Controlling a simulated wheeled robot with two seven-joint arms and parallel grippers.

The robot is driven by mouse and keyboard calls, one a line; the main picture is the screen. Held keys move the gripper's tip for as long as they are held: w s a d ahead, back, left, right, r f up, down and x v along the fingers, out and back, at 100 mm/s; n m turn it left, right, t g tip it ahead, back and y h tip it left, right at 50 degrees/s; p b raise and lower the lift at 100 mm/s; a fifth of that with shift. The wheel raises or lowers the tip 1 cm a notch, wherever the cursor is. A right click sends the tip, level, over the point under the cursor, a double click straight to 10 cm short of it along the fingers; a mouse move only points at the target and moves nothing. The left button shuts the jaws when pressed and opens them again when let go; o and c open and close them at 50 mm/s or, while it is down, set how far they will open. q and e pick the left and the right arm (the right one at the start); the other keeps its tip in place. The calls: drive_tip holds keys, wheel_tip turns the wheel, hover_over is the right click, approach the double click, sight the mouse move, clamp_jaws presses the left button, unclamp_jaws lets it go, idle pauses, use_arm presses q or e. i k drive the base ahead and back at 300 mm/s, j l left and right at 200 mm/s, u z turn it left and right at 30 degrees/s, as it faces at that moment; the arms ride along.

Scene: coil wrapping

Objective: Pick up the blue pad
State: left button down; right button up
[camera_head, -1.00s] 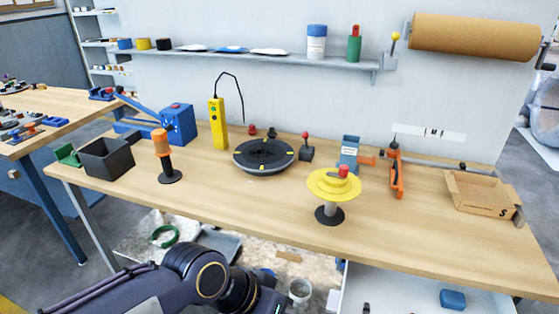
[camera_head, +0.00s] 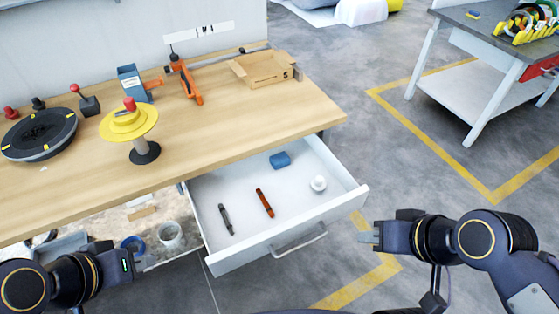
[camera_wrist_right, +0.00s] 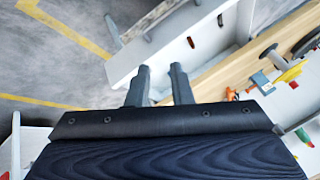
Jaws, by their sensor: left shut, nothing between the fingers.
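The blue pad (camera_head: 280,160) is a small blue block lying at the back of the open white drawer (camera_head: 235,258), under the bench. My right gripper (camera_head: 366,236) is outside the drawer, to the right of its front, apart from the pad. In the right wrist view its two fingers (camera_wrist_right: 160,86) stand apart with nothing between them. My left gripper (camera_head: 136,262) is at the lower left, shut and empty, left of the drawer. The pad cannot be made out in the right wrist view.
The drawer also holds a grey pen (camera_head: 226,219), an orange marker (camera_head: 265,202) and a white round item (camera_head: 318,184). Its handle (camera_head: 299,240) sticks out in front. The wooden bench top (camera_head: 215,130) overhangs the drawer's back.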

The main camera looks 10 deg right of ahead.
sight(281, 160)
drive_tip(key=i+l, duration=0.1)
drive_tip(key=l, duration=0.4)
drive_tip(key=i+l, duration=0.1)
drive_tip(key=l, duration=0.4)
drive_tip(key=l+u, duration=1.35)
drive_tip(key=u, duration=0.95)
drive_tip(key=k+j, duration=0.05)
